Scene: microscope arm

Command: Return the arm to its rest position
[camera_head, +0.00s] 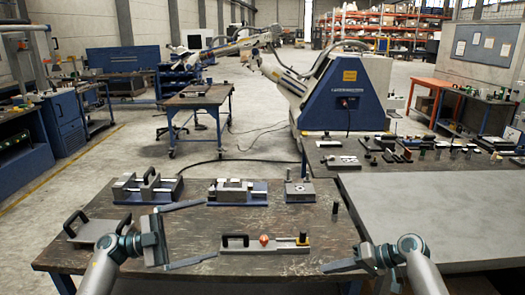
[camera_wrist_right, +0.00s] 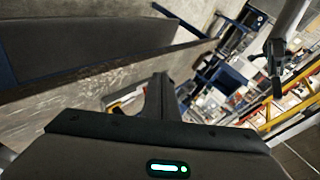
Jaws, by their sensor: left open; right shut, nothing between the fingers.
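A large machine with a blue triangular housing (camera_head: 345,92) stands behind the front table. A pale jointed arm (camera_head: 285,78) rises from its base towards the upper left, its far end (camera_head: 200,52) above a small back table. Whether this is the task's arm, I cannot tell. My left gripper (camera_head: 212,229) is open and empty over the front table's left part, its fingers spread apart. My right gripper (camera_head: 324,268) is shut and empty over the table's front edge. Its closed fingers (camera_wrist_right: 160,97) show in the right wrist view. Both grippers are far from the machine.
The worn front table (camera_head: 150,200) carries vise-like blocks (camera_head: 148,188), (camera_head: 238,192), a small block (camera_head: 300,190), a plate with a black handle (camera_head: 97,232) and a grey fixture with a red knob (camera_head: 264,241). A grey bench (camera_head: 440,215) adjoins on the right. Cables cross the floor behind.

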